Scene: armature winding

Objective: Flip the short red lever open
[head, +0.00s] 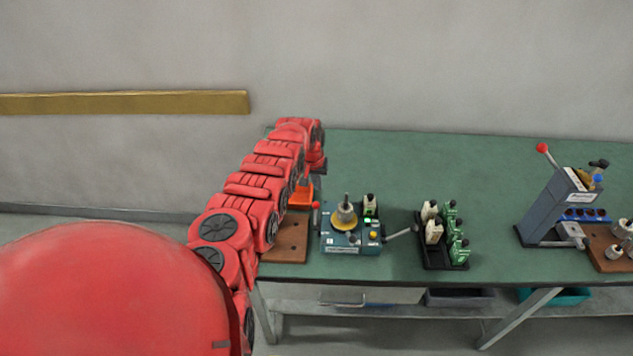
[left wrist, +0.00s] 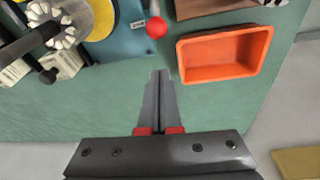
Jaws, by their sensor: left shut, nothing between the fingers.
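The short red lever is on the left side of the teal winding machine (head: 352,240); its round red knob (head: 316,205) shows in the head view. In the left wrist view the knob (left wrist: 156,28) is at the top middle, on a short pale stem beside the machine. My left gripper (left wrist: 160,74) is shut and empty, its fingertips below the knob in that view and apart from it. In the head view my left arm reaches over the table's left end, and the fingertips cannot be made out. My right gripper is not in view.
An orange tray (left wrist: 220,54) lies beside the knob. A brown board (head: 290,240) is left of the machine. A black rack (head: 438,258) with green and cream parts stands to the right. A press with a red-knobbed lever (head: 550,210) is farther right. The back of the green table (head: 430,160) is clear.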

